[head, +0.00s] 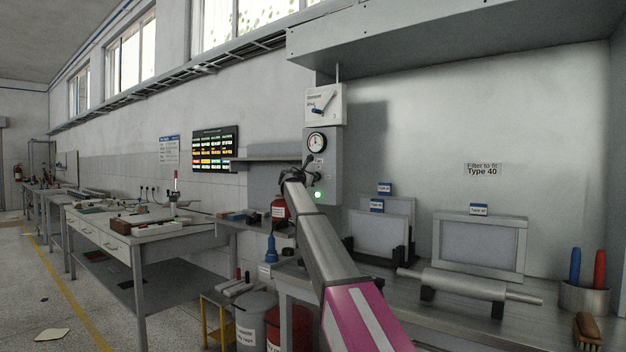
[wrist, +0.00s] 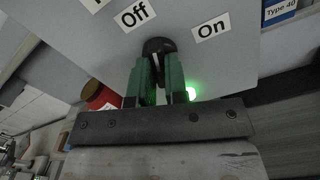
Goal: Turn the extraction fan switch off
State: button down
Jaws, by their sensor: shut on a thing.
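The fan switch is a black rotary knob (wrist: 157,46) on a grey control box (head: 323,150) on the wall. Its labels read "Off" (wrist: 134,15) and "On" (wrist: 211,28) in the wrist view. My gripper (wrist: 158,65) has its two green fingers shut on the knob from either side. In the head view my gripper (head: 312,177) reaches the front of the box and partly hides the switch. A green lamp (head: 318,194) below the switch is lit; its glow also shows in the wrist view (wrist: 192,93). I cannot tell exactly which way the knob points.
A round gauge (head: 316,142) sits above the switch. The metal bench at right holds framed filters (head: 480,248), a metal cylinder (head: 452,283) and a pen cup (head: 586,298). A red container (head: 280,209) stands close left of the box. A hood (head: 450,32) overhangs above.

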jog(key=shift+n, duration=1.9)
jog(key=c, duration=1.1)
grip_release()
jog(key=shift+c, duration=0.2)
jog(key=shift+s, duration=0.1)
jog(key=v, duration=1)
jog(key=shift+s+a, duration=0.25)
jog(key=shift+a, duration=0.05)
